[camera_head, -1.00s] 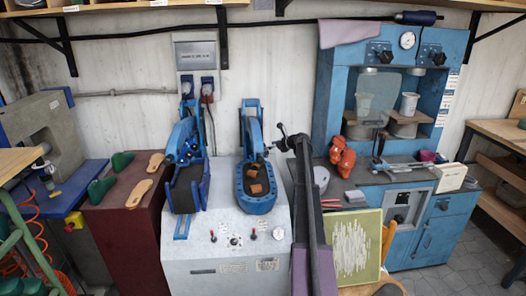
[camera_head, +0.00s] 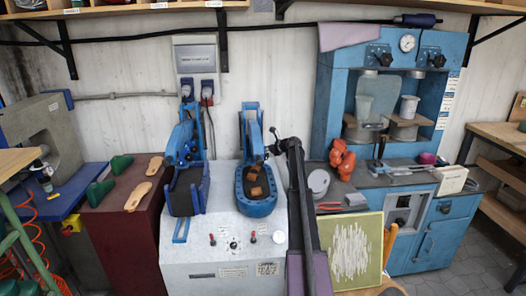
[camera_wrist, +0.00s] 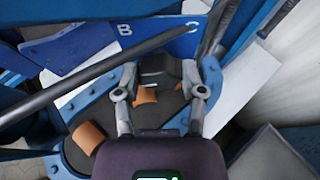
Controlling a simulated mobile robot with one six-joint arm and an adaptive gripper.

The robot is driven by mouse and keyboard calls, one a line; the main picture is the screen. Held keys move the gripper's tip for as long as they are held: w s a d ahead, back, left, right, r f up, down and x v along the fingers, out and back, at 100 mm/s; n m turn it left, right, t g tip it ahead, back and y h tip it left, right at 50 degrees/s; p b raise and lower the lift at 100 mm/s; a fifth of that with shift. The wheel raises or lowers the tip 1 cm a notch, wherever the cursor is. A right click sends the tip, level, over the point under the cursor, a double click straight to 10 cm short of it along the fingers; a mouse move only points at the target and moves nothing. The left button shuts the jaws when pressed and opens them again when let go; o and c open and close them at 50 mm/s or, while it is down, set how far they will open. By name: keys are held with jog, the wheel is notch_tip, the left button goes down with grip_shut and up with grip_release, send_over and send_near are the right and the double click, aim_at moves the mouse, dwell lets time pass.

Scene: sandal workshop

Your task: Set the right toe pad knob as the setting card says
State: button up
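The blue press (camera_head: 421,100) at the right has a left black knob (camera_head: 377,61) and a right black knob (camera_head: 434,59) on its upper front, with a round gauge between them. The grey console (camera_head: 200,270) also carries a small dark knob (camera_head: 234,245) between red levers. I cannot tell from the labels which is the toe pad knob. Small white papers (camera_head: 445,101) hang on the press's right side; their writing is unreadable.
A second blue machine (camera_head: 185,180) stands at left. In the wrist view a blue board (camera_wrist: 130,35) bears letters B and C.

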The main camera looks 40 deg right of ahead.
jog(key=shift+c, duration=0.9)
jog(key=shift+a, duration=0.15)
jog(key=shift+n, duration=0.3)
jog(key=shift+n+t+h, duration=0.4)
jog(key=shift+n+h, duration=0.5)
jog(key=shift+n, duration=0.1)
jog(key=shift+n+t+h+b, duration=0.3)
jog(key=shift+n+h+b, duration=0.15)
jog(key=shift+n, duration=0.25)
